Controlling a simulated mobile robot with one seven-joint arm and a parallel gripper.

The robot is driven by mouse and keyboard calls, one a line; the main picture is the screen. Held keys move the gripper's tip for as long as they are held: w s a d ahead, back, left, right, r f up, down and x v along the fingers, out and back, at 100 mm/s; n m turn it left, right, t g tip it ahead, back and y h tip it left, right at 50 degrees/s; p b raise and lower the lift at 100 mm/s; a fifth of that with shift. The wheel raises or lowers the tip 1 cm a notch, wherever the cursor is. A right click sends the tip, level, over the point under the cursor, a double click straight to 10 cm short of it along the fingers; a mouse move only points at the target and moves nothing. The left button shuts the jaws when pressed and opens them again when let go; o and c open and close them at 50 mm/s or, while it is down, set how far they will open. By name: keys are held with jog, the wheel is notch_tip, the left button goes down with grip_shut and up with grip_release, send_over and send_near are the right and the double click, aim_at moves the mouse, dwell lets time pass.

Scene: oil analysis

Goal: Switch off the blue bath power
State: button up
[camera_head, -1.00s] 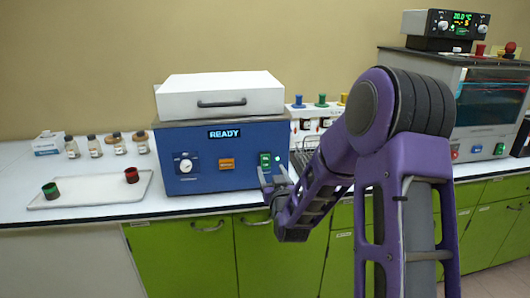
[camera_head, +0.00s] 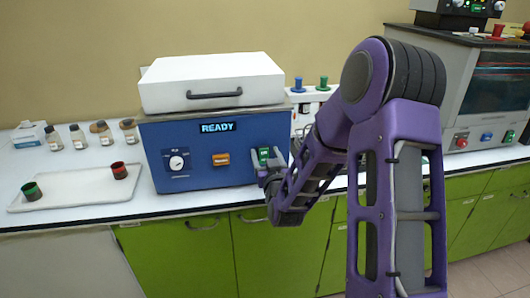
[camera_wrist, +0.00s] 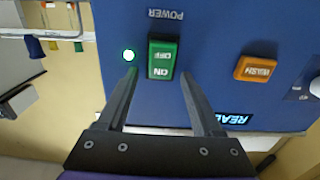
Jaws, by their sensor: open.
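The blue bath (camera_head: 213,150) stands on the bench with its white lid (camera_head: 212,80) shut and a display reading READY. Its green power switch (camera_head: 264,156) is at the right of the front panel, partly behind my gripper (camera_head: 270,170). In the wrist view, upside down, the switch (camera_wrist: 162,59) shows OFF and ON under the label POWER, with a lit lamp (camera_wrist: 128,55) beside it. My gripper (camera_wrist: 160,85) is open and empty, its fingers on either side of the switch. Whether they touch the panel cannot be told.
An orange WASH button (camera_wrist: 255,68) and a dial (camera_head: 176,162) are also on the panel. A tray (camera_head: 80,195) with a green-topped and a red-topped cup lies to the left, with several bottles behind. A grey machine (camera_head: 490,100) stands at right.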

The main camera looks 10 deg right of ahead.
grip_shut()
jog(key=shift+f+b, duration=0.4)
jog(key=shift+b, duration=0.85)
jog(key=t+b, duration=0.1)
jog(key=b, duration=0.3)
jog(key=shift+s+f+t, duration=0.1)
jog(key=shift+f+t, duration=0.1)
jog(key=shift+t, duration=0.2)
jog(key=shift+s+r+t, duration=0.1)
jog(key=shift+s+t, duration=0.05)
jog(key=shift+t, duration=1.25)
grip_release()
